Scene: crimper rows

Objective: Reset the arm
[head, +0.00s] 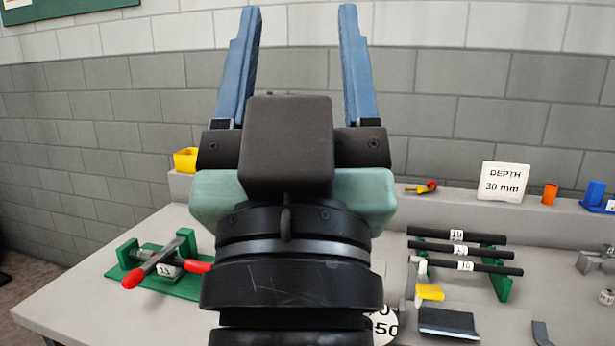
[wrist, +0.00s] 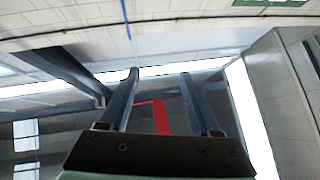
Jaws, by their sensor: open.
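My gripper (head: 298,20) is raised high in the middle of the head view, its two blue fingers pointing up and spread wide apart. It is open, with nothing between the fingers. In the wrist view my gripper (wrist: 158,75) also shows open and empty, facing the upper wall and ceiling area, well away from the table. My arm hides the middle of the table (head: 75,300) in the head view.
A green stand with a red-handled crimper (head: 165,262) is at the left. A green rack with black rods (head: 458,250) is at the right. A "DEPTH 30 mm" sign (head: 502,181), a yellow bin (head: 186,160) and an orange cup (head: 549,194) stand on the back ledge.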

